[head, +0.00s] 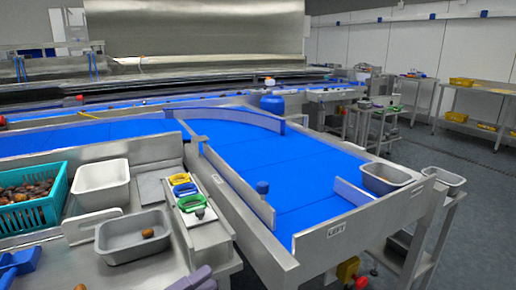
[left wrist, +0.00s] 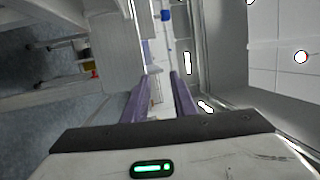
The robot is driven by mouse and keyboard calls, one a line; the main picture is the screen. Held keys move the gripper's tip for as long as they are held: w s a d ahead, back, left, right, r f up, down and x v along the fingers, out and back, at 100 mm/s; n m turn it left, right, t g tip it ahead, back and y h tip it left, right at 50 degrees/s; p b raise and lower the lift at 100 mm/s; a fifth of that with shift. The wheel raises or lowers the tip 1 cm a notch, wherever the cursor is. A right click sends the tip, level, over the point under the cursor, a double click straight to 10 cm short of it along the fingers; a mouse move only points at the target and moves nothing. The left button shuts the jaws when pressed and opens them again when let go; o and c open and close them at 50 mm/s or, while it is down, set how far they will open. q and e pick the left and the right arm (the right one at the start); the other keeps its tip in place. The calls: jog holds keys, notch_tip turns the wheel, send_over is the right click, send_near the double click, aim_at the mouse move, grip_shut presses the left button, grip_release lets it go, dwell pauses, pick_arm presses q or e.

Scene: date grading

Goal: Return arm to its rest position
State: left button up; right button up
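My left gripper (head: 196,280) shows only at the bottom edge of the head view, as purple-grey fingers in front of the steel bench. In the left wrist view its two purple fingers (left wrist: 160,95) stand apart with a gap between them, and nothing is held there. That wrist view looks across the room, tilted, past a wall and a bench. My right gripper is not in either view.
A teal crate of dates (head: 63,190), a white tub (head: 101,185) and a grey tub with one date (head: 108,242) stand on the bench. Coloured rings (head: 181,179) lie beside them. A blue conveyor (head: 285,175) runs to the right, with a grey tray (head: 388,172).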

pick_arm(q)
jog(key=s+a+f+n+t+y+p, duration=0.1)
jog(key=s+a+f+n+t+y, duration=0.2)
jog(key=f+n+y, duration=0.85)
jog(key=s+a+f+n+g+p, duration=0.1)
jog(key=s+f+n+g, duration=0.6)
jog(key=s+f+n, duration=0.7)
notch_tip(320, 180, down, 2)
jog(key=shift+s+a+f+y, duration=0.1)
jog(key=shift+s+a+y, duration=0.25)
jog(key=shift+s, duration=0.5)
jog(key=shift+d, duration=0.1)
